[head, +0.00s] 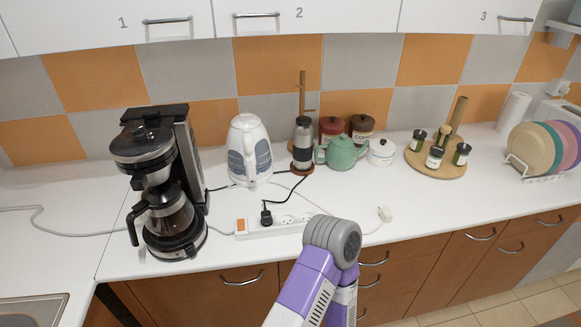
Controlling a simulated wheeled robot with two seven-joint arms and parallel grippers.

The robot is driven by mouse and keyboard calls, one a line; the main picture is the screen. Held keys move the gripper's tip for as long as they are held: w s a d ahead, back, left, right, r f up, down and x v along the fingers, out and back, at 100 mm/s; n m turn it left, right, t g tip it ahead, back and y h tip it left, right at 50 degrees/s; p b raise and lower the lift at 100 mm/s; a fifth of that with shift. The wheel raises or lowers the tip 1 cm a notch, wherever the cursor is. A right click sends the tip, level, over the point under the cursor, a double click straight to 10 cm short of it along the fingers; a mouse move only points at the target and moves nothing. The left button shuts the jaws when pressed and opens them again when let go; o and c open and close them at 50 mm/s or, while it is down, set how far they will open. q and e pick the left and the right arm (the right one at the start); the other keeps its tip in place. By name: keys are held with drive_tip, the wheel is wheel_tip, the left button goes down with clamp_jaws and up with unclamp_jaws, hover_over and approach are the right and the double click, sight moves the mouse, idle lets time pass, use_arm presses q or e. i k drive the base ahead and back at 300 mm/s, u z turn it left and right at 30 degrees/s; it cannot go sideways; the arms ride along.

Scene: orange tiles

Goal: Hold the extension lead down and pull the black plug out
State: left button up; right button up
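The white extension lead (285,229) lies on the counter near its front edge, with an orange switch (241,226) at its left end. The black plug (266,216) stands in a socket of the lead towards its left part. A black cord runs from the plug up towards the foot of the grinder (303,148). One of my arms, purple and grey, rises from the bottom middle, close in front of the lead's right end. Neither of my grippers is in view, so their state is hidden.
A coffee maker (157,175) stands left of the lead, a white kettle (249,150) behind it. A green teapot (342,153) and a round wooden tray (452,171) stand further right. The front right counter is mostly clear.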

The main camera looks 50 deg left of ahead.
sight(266, 220)
drive_tip(key=i, duration=0.3)
drive_tip(key=u, duration=1.05)
